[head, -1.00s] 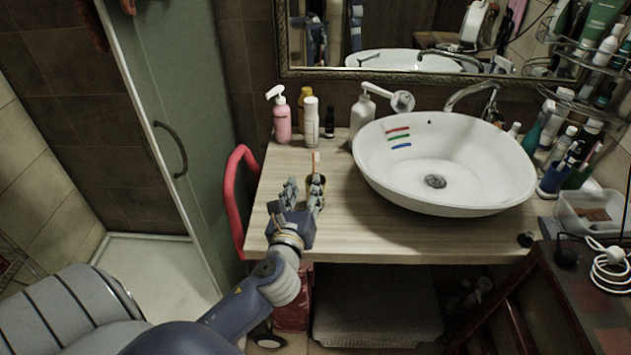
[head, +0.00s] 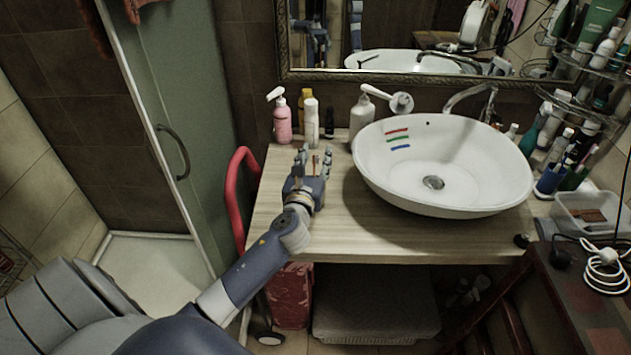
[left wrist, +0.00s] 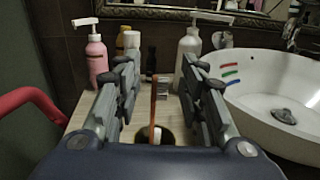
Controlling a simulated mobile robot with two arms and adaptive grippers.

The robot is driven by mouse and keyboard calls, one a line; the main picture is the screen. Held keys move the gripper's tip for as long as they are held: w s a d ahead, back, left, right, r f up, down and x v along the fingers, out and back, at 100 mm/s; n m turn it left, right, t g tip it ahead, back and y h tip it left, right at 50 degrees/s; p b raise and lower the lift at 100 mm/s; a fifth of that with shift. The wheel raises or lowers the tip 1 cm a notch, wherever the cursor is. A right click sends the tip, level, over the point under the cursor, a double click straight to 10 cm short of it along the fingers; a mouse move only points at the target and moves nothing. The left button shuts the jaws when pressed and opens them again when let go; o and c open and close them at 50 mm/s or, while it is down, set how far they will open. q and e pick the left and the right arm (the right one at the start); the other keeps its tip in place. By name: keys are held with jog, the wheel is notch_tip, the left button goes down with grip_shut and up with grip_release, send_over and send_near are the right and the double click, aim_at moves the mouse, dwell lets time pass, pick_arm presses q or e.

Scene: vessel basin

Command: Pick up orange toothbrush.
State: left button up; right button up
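The orange toothbrush (left wrist: 153,100) stands upright in a dark round cup (left wrist: 167,139) on the wooden counter. My left gripper (left wrist: 162,75) is open, with one finger on each side of the toothbrush and a gap to both. In the head view the left gripper (head: 314,158) is over the counter, left of the basin. There only a thin orange piece of the toothbrush (head: 315,165) shows between the fingers, and the gripper hides the cup. My right gripper is not in view.
A pink pump bottle (head: 282,122), a white spray can (head: 312,122) and a white pump bottle (head: 362,112) stand behind the gripper. The white basin (head: 450,195) is to the right. A red curved rail (head: 229,195) is at the left counter edge.

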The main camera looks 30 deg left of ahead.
pick_arm(q)
jog(key=shift+w+a+f, duration=0.1)
jog(key=shift+w+a, duration=0.15)
jog(key=shift+w, duration=0.35)
jog(key=shift+s, duration=0.1)
jog(key=c, duration=0.9)
notch_tip(320, 180, up, 10)
jog(key=shift+f+p, duration=0.1)
jog(key=shift+p, duration=0.65)
jog(key=shift+r+p, duration=1.95)
jog(key=shift+r, duration=0.2)
